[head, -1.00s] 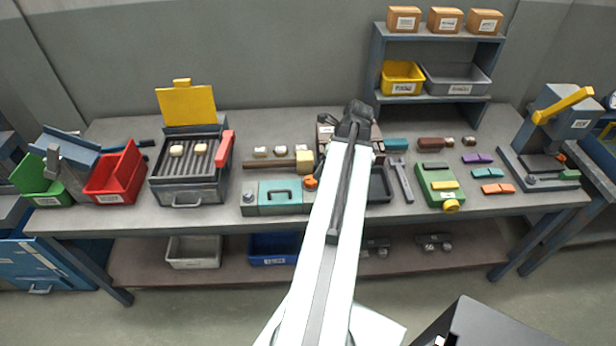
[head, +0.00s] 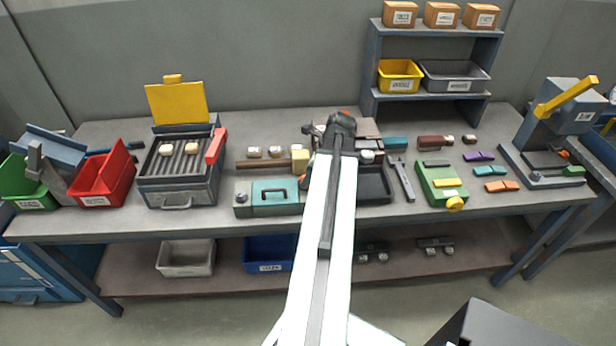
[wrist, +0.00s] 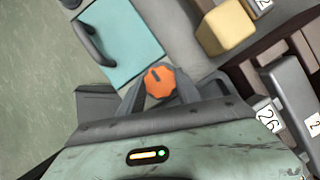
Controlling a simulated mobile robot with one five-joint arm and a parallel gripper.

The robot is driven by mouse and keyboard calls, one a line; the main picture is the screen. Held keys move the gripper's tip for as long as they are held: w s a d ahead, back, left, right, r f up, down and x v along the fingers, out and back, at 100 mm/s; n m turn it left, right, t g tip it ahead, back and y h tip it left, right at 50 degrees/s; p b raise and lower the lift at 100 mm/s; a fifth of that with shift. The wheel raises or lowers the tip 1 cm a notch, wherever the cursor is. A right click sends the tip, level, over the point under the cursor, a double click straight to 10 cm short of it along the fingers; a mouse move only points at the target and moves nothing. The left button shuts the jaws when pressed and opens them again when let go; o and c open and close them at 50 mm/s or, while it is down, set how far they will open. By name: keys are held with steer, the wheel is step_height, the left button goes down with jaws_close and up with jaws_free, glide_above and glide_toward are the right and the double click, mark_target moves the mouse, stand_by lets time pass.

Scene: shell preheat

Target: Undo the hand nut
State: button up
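The orange round knob, which looks like the hand nut (wrist: 159,82), has a dark mark on its face. In the wrist view it lies between the two grey fingers of my gripper (wrist: 161,84), near the right end of a teal box (wrist: 118,40) with a dark handle. The fingers are spread, one on each side of the knob; firm contact does not show. My gripper's fingertips are not clear there.
A wooden-handled mallet (head: 300,158) lies behind the teal box. A dark tray (head: 374,186), a wrench (head: 402,180) and a green fixture (head: 441,184) stand to the right. A grill-like heater (head: 180,180) with a raised yellow lid stands left.

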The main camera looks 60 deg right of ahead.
jaws_close()
steer(key=n, duration=0.2)
steer(key=n+y, duration=0.1)
steer(key=n, duration=0.1)
steer(key=shift+w+d+y, duration=0.1)
steer(key=shift+d+y, duration=0.1)
steer(key=shift+y, duration=0.1)
steer(key=n, duration=0.2)
steer(key=n+g+y, duration=0.1)
steer(key=n, duration=0.1)
steer(key=shift+w+d+n+g, duration=0.1)
steer(key=shift+n+g, duration=0.2)
steer(key=n, duration=0.2)
steer(key=n+g, duration=0.1)
steer(key=n, duration=0.1)
steer(key=shift+w+g+y, duration=0.15)
steer(key=shift+g+y, duration=0.15)
steer(key=shift+n+g, duration=0.7)
steer(key=shift+n, duration=1.2)
steer(key=o, duration=1.3)
jaws_free()
steer(key=shift+o, duration=0.2)
